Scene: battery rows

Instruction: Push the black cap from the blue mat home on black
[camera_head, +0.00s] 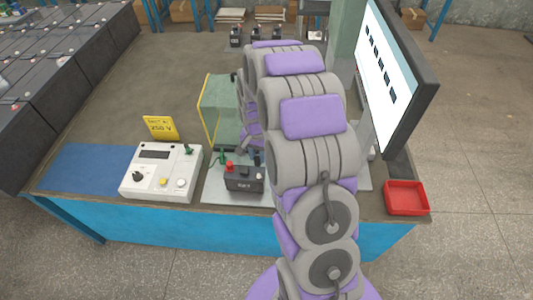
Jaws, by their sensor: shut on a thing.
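A small dark battery (240,182) stands on a light grey plate at the front of the bench. Its left terminal carries a red cap (229,167). Its right, black terminal is close beside my arm. My gripper (255,150) is low over the battery's right side, largely hidden by my own arm links. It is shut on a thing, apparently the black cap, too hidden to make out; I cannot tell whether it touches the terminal. The blue mat (85,168) at the left shows no cap on it.
A white meter box (160,172) with a knob and buttons stands left of the battery, a yellow sign (160,128) behind it. A green panel with a yellow edge (220,105) stands behind the battery. A monitor (395,75) and a red tray (407,197) are at right.

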